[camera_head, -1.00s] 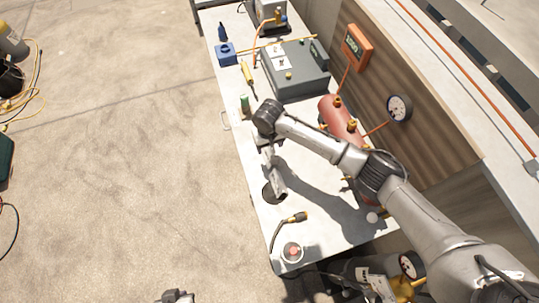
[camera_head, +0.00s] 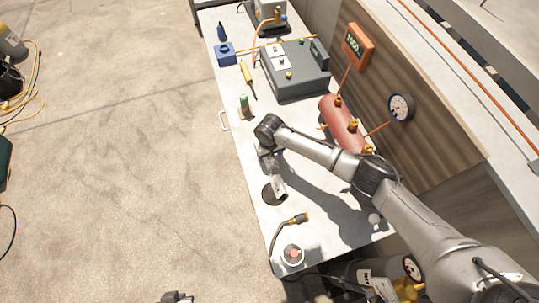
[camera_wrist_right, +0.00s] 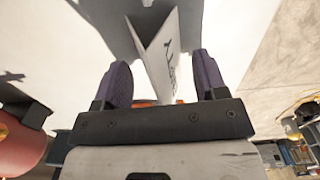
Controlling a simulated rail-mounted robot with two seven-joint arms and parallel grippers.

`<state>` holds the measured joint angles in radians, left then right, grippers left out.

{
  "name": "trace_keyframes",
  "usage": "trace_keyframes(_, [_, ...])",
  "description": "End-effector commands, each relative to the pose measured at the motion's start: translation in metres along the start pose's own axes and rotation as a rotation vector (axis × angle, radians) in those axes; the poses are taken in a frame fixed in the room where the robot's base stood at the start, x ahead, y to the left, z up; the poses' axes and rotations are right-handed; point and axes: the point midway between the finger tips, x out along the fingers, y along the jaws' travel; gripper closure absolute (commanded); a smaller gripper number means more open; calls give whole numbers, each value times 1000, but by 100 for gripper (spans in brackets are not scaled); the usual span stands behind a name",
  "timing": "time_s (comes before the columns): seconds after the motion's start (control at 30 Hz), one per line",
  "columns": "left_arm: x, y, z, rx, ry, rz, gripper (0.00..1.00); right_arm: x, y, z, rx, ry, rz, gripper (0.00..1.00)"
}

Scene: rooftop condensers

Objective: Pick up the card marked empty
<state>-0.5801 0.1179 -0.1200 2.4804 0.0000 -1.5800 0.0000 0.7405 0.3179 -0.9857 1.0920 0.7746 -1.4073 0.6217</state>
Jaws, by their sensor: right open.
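My right gripper (camera_wrist_right: 162,66) is open, its two purple-padded fingers apart. In the right wrist view a folded white card (camera_wrist_right: 162,52) with dark writing stands between and beyond the fingers, with a gap on each side. I cannot read its marking fully. In the head view my right gripper (camera_head: 276,178) points down at the near part of the white bench (camera_head: 325,215), over a dark round patch. I cannot make out the card clearly there. My left gripper (camera_head: 177,297) barely shows at the bottom edge, over the floor; its jaws cannot be made out.
A red tank (camera_head: 341,122) and a gauge (camera_head: 401,107) stand right of my right arm. A green-topped cylinder (camera_head: 244,103), yellow-handled tool (camera_head: 247,73) and grey case (camera_head: 296,72) are farther back. A cable with a brass end (camera_head: 299,218) and a red-topped round item (camera_head: 292,254) lie near the front.

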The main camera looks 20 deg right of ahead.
Motion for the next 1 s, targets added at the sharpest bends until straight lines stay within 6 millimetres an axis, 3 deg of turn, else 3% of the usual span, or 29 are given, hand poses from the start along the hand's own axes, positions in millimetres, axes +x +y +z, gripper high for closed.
trace_keyframes(0.13, [0,2,0,-5,1,4,100,0,0,0,0,0,0,36])
trace_keyframes(0.67, [0,-1,0,3,-1,-3,100,0,0,0,0,0,0,87])
trace_keyframes(1.0, [-1,-2,0,8,-1,-6,100,-4,0,0,1,0,0,88])
